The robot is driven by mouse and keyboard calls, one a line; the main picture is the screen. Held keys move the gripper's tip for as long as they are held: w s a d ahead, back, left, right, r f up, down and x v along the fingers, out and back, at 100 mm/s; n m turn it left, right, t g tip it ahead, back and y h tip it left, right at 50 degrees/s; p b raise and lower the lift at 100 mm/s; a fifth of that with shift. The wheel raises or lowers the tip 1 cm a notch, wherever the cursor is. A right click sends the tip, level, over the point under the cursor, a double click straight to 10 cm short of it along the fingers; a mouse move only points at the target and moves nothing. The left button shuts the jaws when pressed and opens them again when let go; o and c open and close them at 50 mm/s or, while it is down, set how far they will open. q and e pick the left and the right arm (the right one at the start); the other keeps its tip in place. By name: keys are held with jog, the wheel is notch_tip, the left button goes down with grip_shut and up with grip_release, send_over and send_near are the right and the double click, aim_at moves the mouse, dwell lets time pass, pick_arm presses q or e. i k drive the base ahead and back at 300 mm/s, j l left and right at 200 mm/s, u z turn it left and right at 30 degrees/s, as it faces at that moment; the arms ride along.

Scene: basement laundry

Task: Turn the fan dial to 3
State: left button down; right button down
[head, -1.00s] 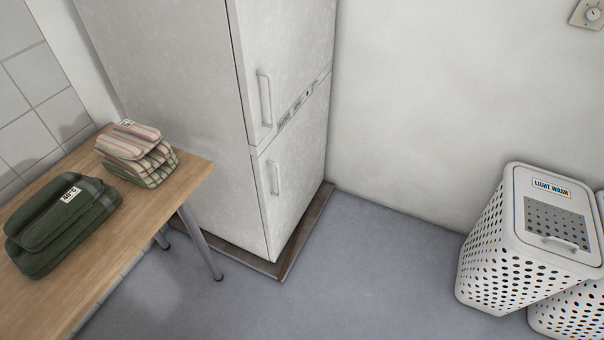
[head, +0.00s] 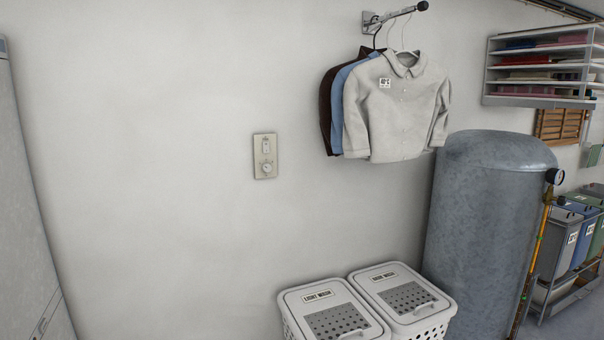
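A small beige wall plate (head: 257,156) is fixed to the white wall near the middle of the head view. It carries a small switch-like part (head: 265,146) at the top and a round dial (head: 266,168) below it. The dial's markings and setting are too small to read. I cannot tell from the picture whether this is the fan dial. Neither of my grippers shows in the view.
Two white laundry baskets (head: 335,322) stand below and right of the plate. Shirts (head: 395,110) hang from a wall rod to its right. A grey tank (head: 485,220) stands further right, near shelves (head: 540,70) and bins (head: 568,235). The wall around the plate is clear.

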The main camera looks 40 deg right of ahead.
aim_at(267, 167)
jog(key=z, duration=0.95)
